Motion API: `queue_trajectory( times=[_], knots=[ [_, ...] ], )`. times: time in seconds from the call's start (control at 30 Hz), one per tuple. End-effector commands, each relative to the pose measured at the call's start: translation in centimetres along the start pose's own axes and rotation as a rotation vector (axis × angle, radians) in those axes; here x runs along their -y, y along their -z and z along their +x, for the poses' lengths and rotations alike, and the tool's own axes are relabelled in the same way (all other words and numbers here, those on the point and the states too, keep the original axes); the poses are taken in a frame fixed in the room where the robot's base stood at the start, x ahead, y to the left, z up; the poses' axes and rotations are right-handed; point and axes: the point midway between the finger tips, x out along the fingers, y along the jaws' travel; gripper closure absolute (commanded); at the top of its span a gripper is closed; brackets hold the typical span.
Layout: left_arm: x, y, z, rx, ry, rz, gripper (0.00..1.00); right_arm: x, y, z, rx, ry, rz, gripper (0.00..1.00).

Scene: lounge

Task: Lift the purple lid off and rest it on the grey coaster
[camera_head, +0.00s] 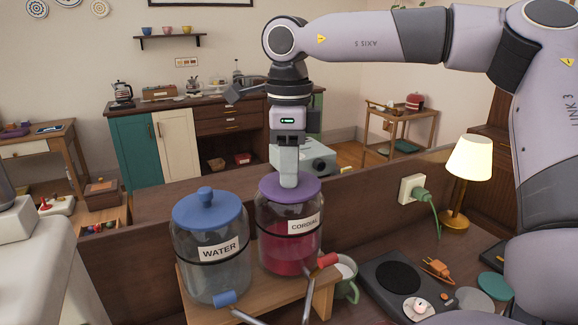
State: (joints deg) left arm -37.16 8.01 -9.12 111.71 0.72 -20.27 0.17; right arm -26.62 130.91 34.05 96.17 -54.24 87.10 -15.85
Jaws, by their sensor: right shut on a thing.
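The purple lid (307,189) sits on the glass jar labelled CORDIAL (290,243), which holds red liquid. My right gripper (288,179) points straight down over the lid and is shut on its top knob, which the fingers hide. The lid looks level and I see no clear gap between it and the jar. My left gripper is not in view.
A WATER jar (218,268) with a blue lid stands close left on the same wooden stand (266,305).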

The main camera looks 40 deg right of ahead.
Motion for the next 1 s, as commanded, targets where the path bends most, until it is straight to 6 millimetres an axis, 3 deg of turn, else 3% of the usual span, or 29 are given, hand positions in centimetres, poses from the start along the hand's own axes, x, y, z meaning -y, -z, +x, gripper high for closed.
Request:
queue_trajectory(
  times=[0.43,1.0],
  knots=[
    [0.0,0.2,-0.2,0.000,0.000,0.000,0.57,0.0,-0.1,-0.6,0.005,0.003,0.000,1.00],
    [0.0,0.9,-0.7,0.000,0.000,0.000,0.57,0.0,-0.1,-3.8,0.005,0.004,0.001,1.00]
  ],
)
